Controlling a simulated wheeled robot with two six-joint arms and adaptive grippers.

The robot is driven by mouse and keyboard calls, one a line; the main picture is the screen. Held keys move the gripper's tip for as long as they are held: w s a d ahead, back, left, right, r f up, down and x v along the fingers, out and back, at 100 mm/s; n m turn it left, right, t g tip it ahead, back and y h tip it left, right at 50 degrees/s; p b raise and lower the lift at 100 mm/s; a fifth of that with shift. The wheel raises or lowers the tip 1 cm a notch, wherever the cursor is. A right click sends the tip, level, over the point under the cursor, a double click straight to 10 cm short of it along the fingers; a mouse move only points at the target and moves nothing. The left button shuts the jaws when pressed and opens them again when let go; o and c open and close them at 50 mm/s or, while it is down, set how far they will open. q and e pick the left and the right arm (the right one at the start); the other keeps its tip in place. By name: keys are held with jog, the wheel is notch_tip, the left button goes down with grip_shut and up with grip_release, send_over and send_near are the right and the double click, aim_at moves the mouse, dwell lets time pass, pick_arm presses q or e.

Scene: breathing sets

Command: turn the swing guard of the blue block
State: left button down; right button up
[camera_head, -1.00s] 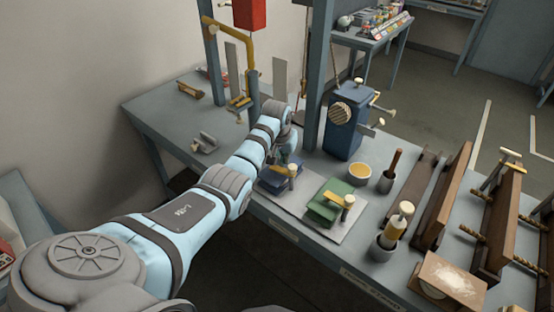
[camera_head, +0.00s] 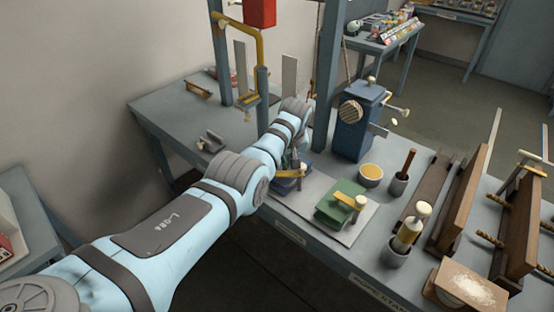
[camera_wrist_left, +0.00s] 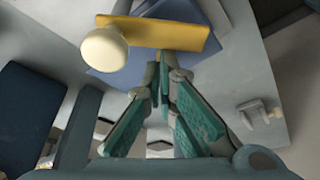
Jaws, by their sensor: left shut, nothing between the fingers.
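The blue block (camera_head: 284,186) sits on a light grey plate near the table's front edge. Its yellow swing guard (camera_head: 286,173) lies across the top, with a cream knob (camera_head: 303,168) at the right end. In the left wrist view the guard (camera_wrist_left: 165,33) is a yellow bar with its knob (camera_wrist_left: 105,48) at the left, over the blue block (camera_wrist_left: 122,78). My left gripper (camera_wrist_left: 163,62) is shut and empty, its fingertips close to the guard's near edge. Whether they touch it I cannot tell. In the head view my left gripper (camera_head: 292,160) partly covers the block. My right gripper is not in view.
A green block (camera_head: 338,208) with its own yellow guard stands right of the blue block on the grey plate (camera_head: 349,232). Behind are a dark blue box (camera_head: 352,132) and a grey post (camera_head: 328,80). A yellow bowl (camera_head: 371,173) and mortars stand to the right.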

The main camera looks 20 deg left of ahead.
aim_at(283, 173)
pick_arm(q)
jog(key=n+b, duration=0.1)
jog(key=s+n+b, duration=0.1)
jog(key=shift+s+d+f+n+g+y, duration=0.1)
jog(key=shift+s+n+g+y, duration=0.05)
jog(key=shift+n+g+y, duration=0.2)
jog(key=shift+s+n, duration=0.4)
jog(key=shift+n, duration=0.35)
jog(key=shift+s+d+r+n+g, duration=0.15)
jog(key=shift+r+n+g, duration=0.1)
jog(key=shift+n, duration=0.25)
jog(key=shift+f+y, duration=0.1)
jog(key=shift+y, duration=0.15)
jog(key=shift+s+p, duration=0.3)
jog(key=shift+p, duration=0.35)
jog(key=shift+s+d, duration=0.15)
jog(key=shift+s, duration=0.1)
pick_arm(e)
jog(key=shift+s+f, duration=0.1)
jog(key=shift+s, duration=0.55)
pick_arm(q)
jog(key=shift+p, duration=0.3)
jog(key=shift+d, duration=0.1)
